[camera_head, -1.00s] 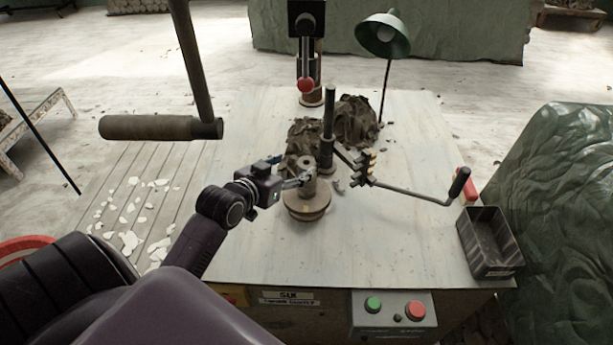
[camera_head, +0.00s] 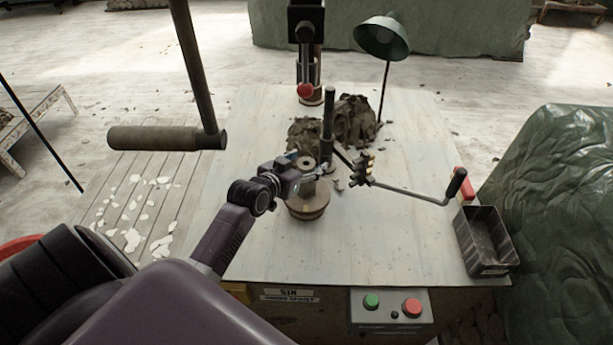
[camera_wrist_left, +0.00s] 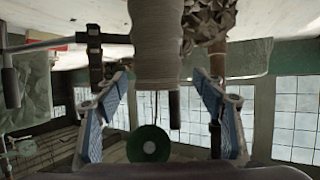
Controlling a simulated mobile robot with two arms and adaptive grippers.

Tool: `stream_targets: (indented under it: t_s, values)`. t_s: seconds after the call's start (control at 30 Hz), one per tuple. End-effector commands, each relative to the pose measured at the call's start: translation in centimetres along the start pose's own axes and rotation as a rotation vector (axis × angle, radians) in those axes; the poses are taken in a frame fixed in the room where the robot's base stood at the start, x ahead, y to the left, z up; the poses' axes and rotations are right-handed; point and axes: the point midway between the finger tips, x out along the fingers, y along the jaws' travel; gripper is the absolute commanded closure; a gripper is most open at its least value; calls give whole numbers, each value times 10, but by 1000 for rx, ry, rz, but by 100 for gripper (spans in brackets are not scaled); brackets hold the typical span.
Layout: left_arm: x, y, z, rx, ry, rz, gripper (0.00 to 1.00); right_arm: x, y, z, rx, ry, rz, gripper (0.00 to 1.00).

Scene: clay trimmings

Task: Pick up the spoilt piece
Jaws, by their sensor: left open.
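A grey-brown clay cylinder (camera_head: 306,162), which I take to be the spoilt piece, stands upright on a round brown wheel head (camera_head: 308,207) on the bench. Its top shows a small dark hole. In the left wrist view, which is upside down, the cylinder (camera_wrist_left: 158,45) hangs from the top of the picture. My left gripper (camera_head: 302,171) is at the cylinder, partly covering its middle. In the left wrist view the fingers of my left gripper (camera_wrist_left: 161,75) are spread, one on each side of the cylinder's end, with gaps visible. My right gripper is not seen.
A dark post (camera_head: 328,125) with a cranked arm (camera_head: 400,188) stands close right of the piece. Dark clay trimmings (camera_head: 352,122) lie behind it. A lamp (camera_head: 381,38), a black bin (camera_head: 486,242) and a button box (camera_head: 392,310) surround the bench.

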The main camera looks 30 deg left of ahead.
Motion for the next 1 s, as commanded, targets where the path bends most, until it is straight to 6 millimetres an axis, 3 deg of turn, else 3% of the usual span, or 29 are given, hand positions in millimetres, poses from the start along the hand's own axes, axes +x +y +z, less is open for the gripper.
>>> stream_targets:
  t_s: [0.07,0.6,1.0]
  values:
    - [0,0,0,0,0,0,40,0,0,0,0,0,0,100]
    - [0,0,0,-1,0,0,99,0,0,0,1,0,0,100]
    - [-1,0,-4,0,7,-1,100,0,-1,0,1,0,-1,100]
